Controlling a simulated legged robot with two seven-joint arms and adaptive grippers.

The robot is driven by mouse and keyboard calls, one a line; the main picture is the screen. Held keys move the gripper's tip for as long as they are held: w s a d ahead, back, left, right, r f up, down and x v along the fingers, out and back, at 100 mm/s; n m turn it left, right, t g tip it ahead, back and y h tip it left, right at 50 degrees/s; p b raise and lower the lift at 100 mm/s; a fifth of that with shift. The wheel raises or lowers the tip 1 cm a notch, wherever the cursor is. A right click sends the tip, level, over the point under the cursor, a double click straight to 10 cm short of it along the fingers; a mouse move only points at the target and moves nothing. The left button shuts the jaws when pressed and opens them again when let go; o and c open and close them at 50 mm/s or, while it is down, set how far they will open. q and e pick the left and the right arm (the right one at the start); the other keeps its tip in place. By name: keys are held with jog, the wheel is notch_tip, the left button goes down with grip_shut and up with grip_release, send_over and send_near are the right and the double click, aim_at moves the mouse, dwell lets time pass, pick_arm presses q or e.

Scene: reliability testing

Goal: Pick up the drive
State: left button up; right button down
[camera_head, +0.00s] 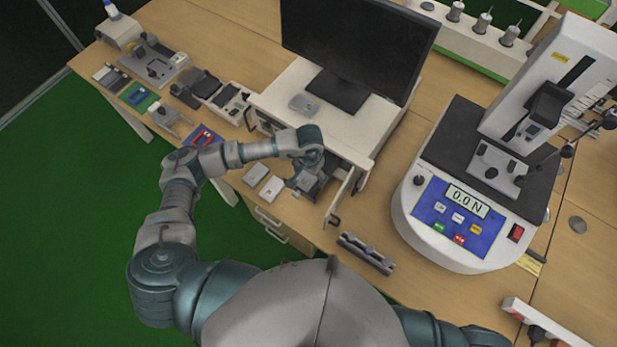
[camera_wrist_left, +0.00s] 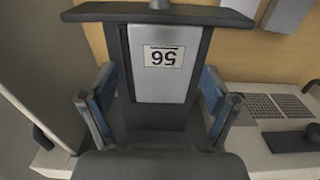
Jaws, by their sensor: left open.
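My left gripper (camera_head: 312,184) is at the open front of the white computer-like box, over a dark holder. The left wrist view shows its two blue-grey fingers (camera_wrist_left: 158,106) spread apart, one on each side of a silver drive (camera_wrist_left: 160,85). The drive has a white label with a number, upside down in this view, and sits in a dark frame (camera_wrist_left: 85,13). In the head view the arm mostly hides this drive. My right gripper is not in view.
Two loose grey drives (camera_head: 255,174) (camera_head: 272,188) lie left of the gripper. The white box (camera_head: 283,88) carries a monitor (camera_head: 360,45) and another grey drive (camera_head: 303,104). A force tester (camera_head: 460,215) stands at right. A dark rail-like block (camera_head: 366,253) lies near the table's front edge.

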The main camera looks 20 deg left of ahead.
pick_arm(q)
jog(key=shift+a+f, duration=0.1)
jog(key=shift+a, duration=0.15)
jog(key=shift+s+d, duration=0.1)
jog(key=shift+d, duration=0.05)
grip_shut()
jog(key=shift+s+f, duration=0.1)
